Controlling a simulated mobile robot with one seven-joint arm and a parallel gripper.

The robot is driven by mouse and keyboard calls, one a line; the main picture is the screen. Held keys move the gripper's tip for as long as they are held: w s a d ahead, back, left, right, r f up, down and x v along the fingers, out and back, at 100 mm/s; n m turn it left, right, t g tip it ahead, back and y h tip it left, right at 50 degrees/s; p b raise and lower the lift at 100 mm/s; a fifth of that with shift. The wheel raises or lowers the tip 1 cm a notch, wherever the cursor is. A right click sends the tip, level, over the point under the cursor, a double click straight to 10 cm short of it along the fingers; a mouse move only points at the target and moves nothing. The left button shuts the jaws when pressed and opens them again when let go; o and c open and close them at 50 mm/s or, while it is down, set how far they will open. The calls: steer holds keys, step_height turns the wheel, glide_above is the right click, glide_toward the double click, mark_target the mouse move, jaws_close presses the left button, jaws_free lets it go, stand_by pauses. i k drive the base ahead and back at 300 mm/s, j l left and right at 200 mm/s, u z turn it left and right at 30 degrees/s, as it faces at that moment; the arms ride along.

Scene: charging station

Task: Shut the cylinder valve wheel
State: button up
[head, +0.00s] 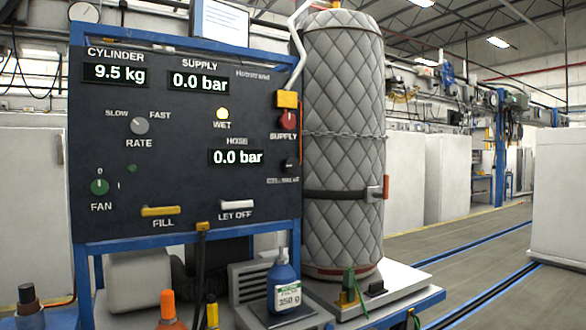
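The cylinder (342,150) stands upright right of the control panel, wrapped in a grey quilted jacket. A chain and a dark strap go around it. Its top meets the upper edge of the head view, where only a small orange-yellow bit shows. I cannot make out the valve wheel. The panel (185,110) reads cylinder 9.5 kg, supply 0.0 bar and hose 0.0 bar. A red supply knob (288,120) sits at its right edge, below a yellow fitting on a pale bent pipe (300,45). My gripper is not in view.
A blue bottle (284,284) marked 350 g stands on a small platform before the cylinder. Orange-topped (168,306) and yellow-topped (212,310) items stand at the front edge. White cabinets (453,170) stand behind. Open floor (470,245) lies to the right.

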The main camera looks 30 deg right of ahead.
mark_target(291, 165)
steer(key=i+l+z, duration=0.2)
steer(key=i+l, duration=0.25)
steer(key=i+l+z, duration=0.2)
steer(key=i+l, duration=0.25)
steer(key=i+l+z, duration=0.2)
steer(key=i, duration=0.35)
steer(key=l, duration=0.1)
